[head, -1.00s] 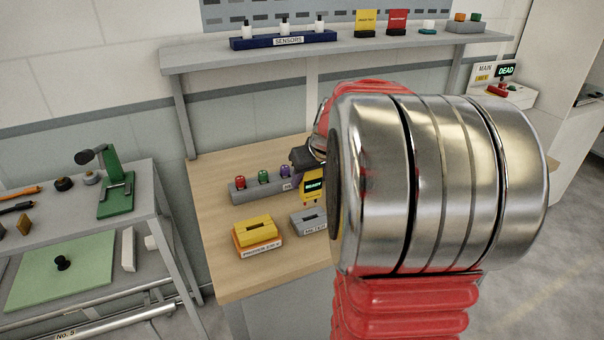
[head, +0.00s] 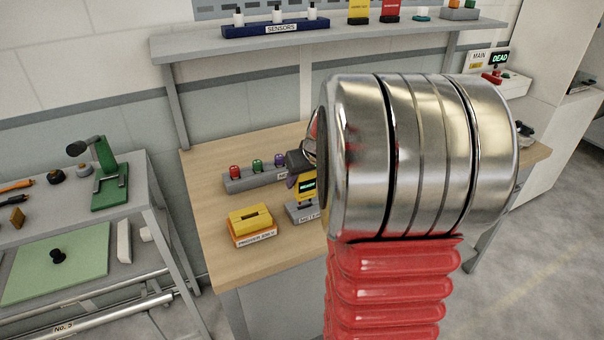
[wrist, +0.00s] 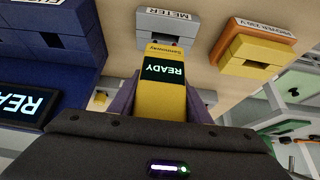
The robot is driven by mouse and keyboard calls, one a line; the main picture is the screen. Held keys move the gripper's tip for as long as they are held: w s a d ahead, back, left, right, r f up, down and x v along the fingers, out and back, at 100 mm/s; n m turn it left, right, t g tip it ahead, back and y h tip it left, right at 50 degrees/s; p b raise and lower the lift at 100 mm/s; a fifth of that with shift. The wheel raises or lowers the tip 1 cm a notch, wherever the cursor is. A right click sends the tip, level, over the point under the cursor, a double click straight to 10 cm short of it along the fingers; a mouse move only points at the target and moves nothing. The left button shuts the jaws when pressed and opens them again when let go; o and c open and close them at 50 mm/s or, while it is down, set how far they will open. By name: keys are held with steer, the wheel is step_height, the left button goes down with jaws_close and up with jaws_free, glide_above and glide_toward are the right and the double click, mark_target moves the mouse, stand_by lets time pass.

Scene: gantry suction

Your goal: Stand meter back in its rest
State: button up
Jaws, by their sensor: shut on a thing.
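The yellow meter (head: 306,186) has a dark screen reading READY in green. It also shows in the wrist view (wrist: 163,110), where the picture is upside down. My gripper (wrist: 162,98) is shut on it, with a purple finger on each side. In the head view my gripper (head: 299,162) is partly hidden by my arm. The meter's rest (wrist: 168,26) is a grey slotted block labelled METER. In the head view the rest (head: 300,213) is right below the meter and partly hidden. I cannot tell whether the meter's lower end is inside the slot.
The yellow prover (head: 250,219) sits in an orange base left of the rest. A grey rack (head: 240,179) with red, green and purple pieces stands behind. In the wrist view, blue boxes (wrist: 70,45) are at the left. Bare wooden bench (head: 215,200) lies around the prover.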

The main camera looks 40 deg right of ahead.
steer(key=shift+f, duration=0.45)
steer(key=shift+f, duration=0.35)
steer(key=shift+f, duration=0.7)
steer(key=shift+f, duration=0.25)
steer(key=o, duration=1.3)
steer(key=v, duration=1.3)
steer(key=shift+s+r, duration=0.15)
steer(key=shift+r, duration=0.25)
